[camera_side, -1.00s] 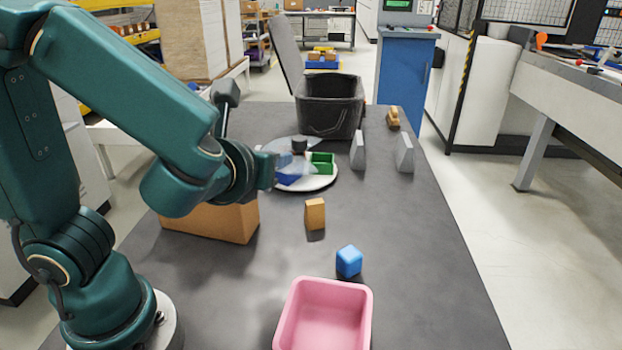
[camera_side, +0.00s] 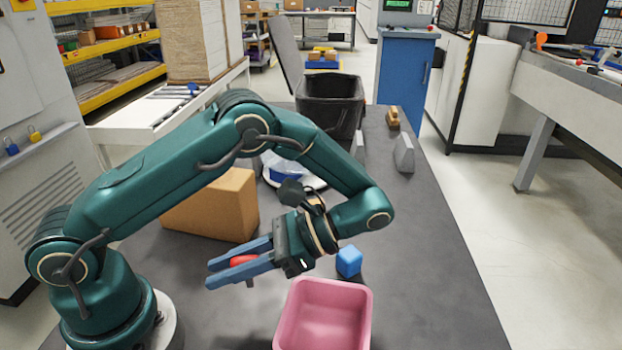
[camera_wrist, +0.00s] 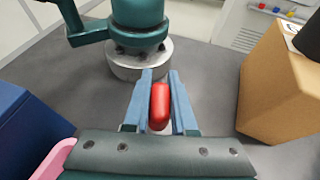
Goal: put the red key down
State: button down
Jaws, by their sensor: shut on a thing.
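The red key (camera_side: 243,261) is between the two blue fingers of my gripper (camera_side: 222,268), and the gripper is shut on it. In the wrist view the red key (camera_wrist: 160,104) shows as a rounded red body between the fingers of my gripper (camera_wrist: 157,95). Its lower part is hidden there.
A pink bin (camera_side: 282,338) and a blue cube (camera_side: 349,261) stand right of the gripper. A cardboard-coloured box (camera_side: 215,208) is behind it. A round turntable, a black bin (camera_side: 331,100) and grey wedges (camera_side: 404,154) are farther back. The table left of the pink bin is clear.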

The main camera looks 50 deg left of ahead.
jog(key=w+d+r+n+t+h, duration=0.1)
jog(key=w+d+n+h, duration=0.2)
jog(key=d+n+h, duration=0.35)
jog(key=w+d+r+n+h, duration=0.1)
jog(key=w+d+n+h, duration=0.2)
jog(key=n+h, duration=0.55)
jog(key=w+r+n+t+h, duration=0.4)
jog(key=w+n+t+h, duration=0.2)
jog(key=w+n+t, duration=0.45)
jog(key=shift+m+y, duration=0.3)
jog(key=shift+m, duration=0.35)
jog(key=x, duration=0.4)
jog(key=f+x, duration=0.1)
jog(key=x, duration=0.7)
jog(key=shift+w+f, duration=0.35)
jog(key=shift+f, duration=2.15)
